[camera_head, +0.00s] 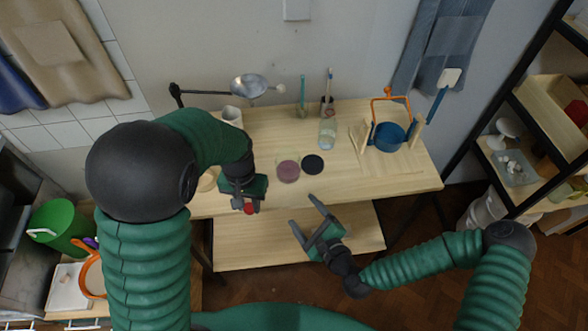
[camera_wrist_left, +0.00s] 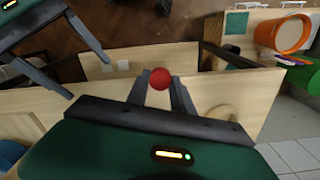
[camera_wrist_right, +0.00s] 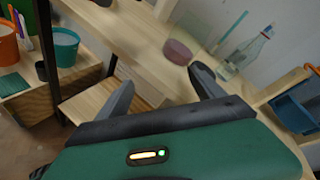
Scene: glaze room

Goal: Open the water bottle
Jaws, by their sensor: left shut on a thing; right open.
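A clear bottle (camera_head: 327,134) stands towards the back of the wooden table. It also shows in the right wrist view (camera_wrist_right: 247,50), with a small reddish patch near its top. My left gripper (camera_head: 248,205) is over the table's front left edge, well away from this bottle. It is shut on a small red round thing (camera_wrist_left: 160,79); I cannot tell whether this is a cap. My right gripper (camera_head: 316,226) is open and empty in front of the table's front edge, with the bottle beyond its fingers in the right wrist view.
A mauve disc (camera_head: 288,171) and a black disc (camera_head: 313,164) lie on the table (camera_head: 390,178). A lamp (camera_head: 248,86) reaches over the back left. A lower shelf (camera_head: 260,252) lies beneath.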

